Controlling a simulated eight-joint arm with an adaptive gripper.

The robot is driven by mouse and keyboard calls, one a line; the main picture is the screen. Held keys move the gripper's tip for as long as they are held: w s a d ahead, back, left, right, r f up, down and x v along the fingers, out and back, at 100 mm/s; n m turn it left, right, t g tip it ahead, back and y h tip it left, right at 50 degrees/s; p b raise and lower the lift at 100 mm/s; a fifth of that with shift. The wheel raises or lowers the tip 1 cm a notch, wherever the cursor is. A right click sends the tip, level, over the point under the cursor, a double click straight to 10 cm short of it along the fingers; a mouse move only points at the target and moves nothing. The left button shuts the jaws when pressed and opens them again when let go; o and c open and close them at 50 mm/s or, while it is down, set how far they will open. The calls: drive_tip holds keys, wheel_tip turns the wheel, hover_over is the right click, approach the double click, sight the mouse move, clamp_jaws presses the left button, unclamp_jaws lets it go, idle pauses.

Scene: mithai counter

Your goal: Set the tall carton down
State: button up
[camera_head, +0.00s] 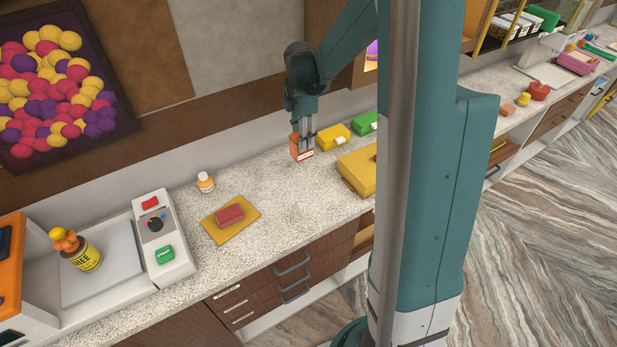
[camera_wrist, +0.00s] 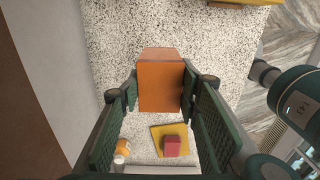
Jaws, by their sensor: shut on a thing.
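The tall carton is an orange box (camera_head: 300,150) with a pale label, near the back of the speckled counter in the head view. My gripper (camera_head: 306,136) points down and is shut on it. In the wrist view the carton (camera_wrist: 161,82) sits between the two green-padded fingers of my gripper (camera_wrist: 160,100). The carton looks upright. Its lower end is at or close to the counter top; I cannot tell whether it touches.
A yellow box (camera_head: 334,137) and a green box (camera_head: 365,123) stand right of the carton. A larger yellow case (camera_head: 357,172) lies in front of them. A red block (camera_head: 229,215) on a yellow board (camera_head: 247,229) and a small bottle (camera_head: 205,182) are left. Counter between is clear.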

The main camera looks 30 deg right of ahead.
sight(309, 151)
drive_tip(key=shift+s+d, duration=0.85)
drive_tip(key=shift+d, duration=0.15)
drive_tip(key=shift+f, duration=2.95)
drive_tip(key=shift+f, duration=2.05)
drive_tip(key=shift+f, duration=0.2)
drive_tip(key=o, duration=1)
